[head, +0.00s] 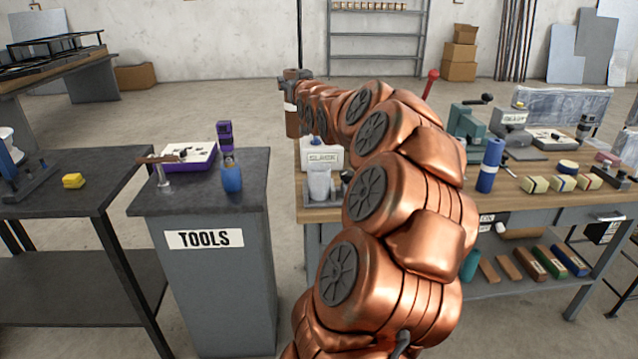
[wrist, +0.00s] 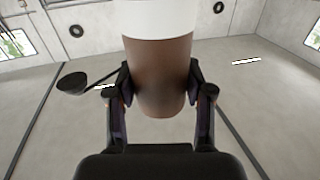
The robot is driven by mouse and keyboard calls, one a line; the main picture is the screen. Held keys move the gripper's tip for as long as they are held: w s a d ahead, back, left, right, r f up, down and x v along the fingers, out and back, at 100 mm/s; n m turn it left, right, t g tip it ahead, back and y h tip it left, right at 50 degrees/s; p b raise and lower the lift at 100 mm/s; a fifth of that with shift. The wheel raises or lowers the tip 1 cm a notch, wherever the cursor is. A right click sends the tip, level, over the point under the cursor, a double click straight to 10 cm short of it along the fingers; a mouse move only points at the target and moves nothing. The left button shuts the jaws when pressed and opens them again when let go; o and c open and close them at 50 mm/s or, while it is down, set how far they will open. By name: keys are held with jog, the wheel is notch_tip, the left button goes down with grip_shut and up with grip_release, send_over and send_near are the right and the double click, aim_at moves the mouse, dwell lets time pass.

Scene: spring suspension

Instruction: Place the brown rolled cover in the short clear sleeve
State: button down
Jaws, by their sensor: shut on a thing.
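The brown rolled cover (head: 292,124) is a brown cylinder with a white band. My gripper (wrist: 160,88) is shut on it, with one finger on each side in the wrist view, where the brown roll (wrist: 160,62) fills the upper middle. In the head view it hangs upright at the end of my outstretched arm, above and left of the workbench's left end. A short clear sleeve (head: 319,185), a translucent cup shape, stands upright on that bench end. It is in front of a white box labelled SLACK (head: 323,157) and apart from the cover.
My arm hides part of the wooden workbench (head: 530,200). A blue roll (head: 490,165) stands upright on it, with several banded blocks to its right. Small dark parts (head: 340,187) stand close beside the sleeve. The TOOLS cabinet (head: 205,285) stands to the left across a floor gap.

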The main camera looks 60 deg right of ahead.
jog(key=s+d+f+g+h+b, duration=0.1)
jog(key=s+d+f, duration=0.1)
jog(key=s+d, duration=0.25)
notch_tip(320, 180, down, 17)
jog(key=m, duration=0.1)
jog(key=shift+s+a, duration=0.35)
jog(key=shift+s, duration=0.05)
jog(key=shift+f, duration=0.15)
jog(key=shift+f, duration=0.1)
jog(key=shift+c, duration=2.2)
grip_release()
